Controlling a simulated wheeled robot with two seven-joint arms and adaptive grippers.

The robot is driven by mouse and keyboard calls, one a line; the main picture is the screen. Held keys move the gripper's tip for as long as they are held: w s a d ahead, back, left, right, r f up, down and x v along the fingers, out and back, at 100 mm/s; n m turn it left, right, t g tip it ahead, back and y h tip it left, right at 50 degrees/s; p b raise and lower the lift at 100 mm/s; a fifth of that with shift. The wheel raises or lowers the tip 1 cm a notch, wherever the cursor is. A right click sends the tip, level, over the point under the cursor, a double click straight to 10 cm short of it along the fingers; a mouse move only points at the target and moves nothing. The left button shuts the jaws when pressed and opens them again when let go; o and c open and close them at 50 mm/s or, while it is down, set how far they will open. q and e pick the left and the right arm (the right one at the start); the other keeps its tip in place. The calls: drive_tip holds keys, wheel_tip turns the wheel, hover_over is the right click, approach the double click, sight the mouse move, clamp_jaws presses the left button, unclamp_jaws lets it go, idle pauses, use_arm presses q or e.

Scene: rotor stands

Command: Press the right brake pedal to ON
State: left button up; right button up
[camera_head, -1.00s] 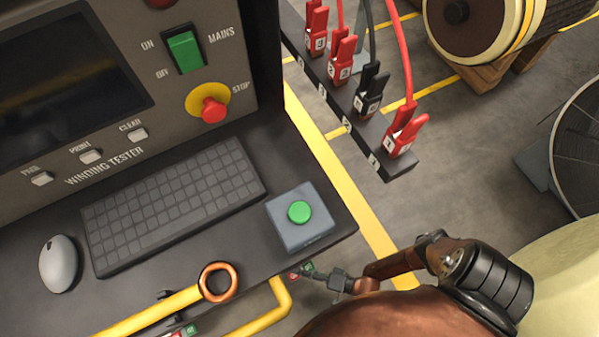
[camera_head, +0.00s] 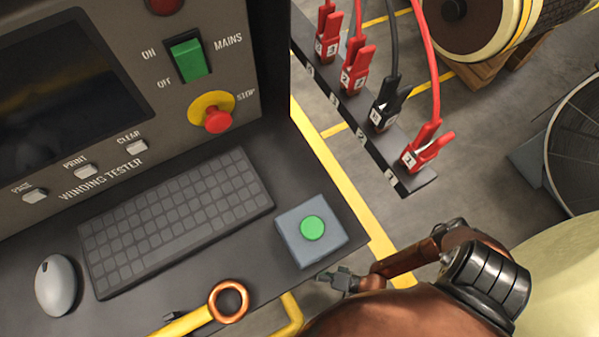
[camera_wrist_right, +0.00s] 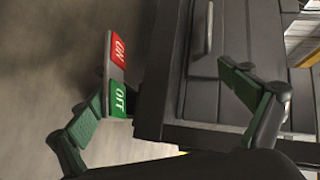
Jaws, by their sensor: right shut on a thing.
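The right brake pedal (camera_wrist_right: 117,75) shows in the right wrist view as a small plate with a red ON end above a green OFF end. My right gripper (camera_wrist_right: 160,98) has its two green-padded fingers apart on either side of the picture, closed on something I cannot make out. The left finger in that view overlaps the pedal's OFF end; whether it touches is unclear. In the head view my right gripper (camera_head: 340,280) is low beside the desk's front edge, and the pedal is hidden there. My left gripper is not in view.
A dark cabinet with a handle (camera_wrist_right: 208,30) stands close to the pedal. The desk holds a keyboard (camera_head: 175,222), mouse (camera_head: 57,284) and green-button box (camera_head: 297,252). A yellow bar with a copper ring (camera_head: 228,285) is in front. Red and black clamps stand on a rail (camera_head: 420,183).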

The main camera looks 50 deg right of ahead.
drive_tip(key=shift+o, duration=0.2)
drive_tip(key=s+r, duration=0.1)
drive_tip(key=r, duration=0.1)
drive_tip(key=shift+s+d+r+t, duration=0.15)
drive_tip(key=shift+s+r+t, duration=0.15)
drive_tip(key=shift+s+t, duration=0.1)
drive_tip(key=shift+s+d+r+p, duration=0.1)
drive_tip(key=shift+s+r+p, duration=0.2)
drive_tip(key=shift+s, duration=0.3)
drive_tip(key=shift+c, duration=0.2)
drive_tip(key=shift+s+d, duration=0.2)
drive_tip(key=shift+s, duration=0.05)
drive_tip(key=c, duration=0.5)
drive_tip(key=shift+s+d+f, duration=0.15)
drive_tip(key=c, duration=0.9)
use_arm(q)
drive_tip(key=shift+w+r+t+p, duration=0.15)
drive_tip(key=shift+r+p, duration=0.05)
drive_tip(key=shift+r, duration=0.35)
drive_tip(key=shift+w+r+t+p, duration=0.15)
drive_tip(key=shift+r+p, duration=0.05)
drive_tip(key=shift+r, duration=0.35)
use_arm(e)
drive_tip(key=shift+s+d, duration=0.65)
drive_tip(key=shift+s, duration=0.35)
drive_tip(key=shift+s+d, duration=0.6)
drive_tip(key=shift+s, duration=0.4)
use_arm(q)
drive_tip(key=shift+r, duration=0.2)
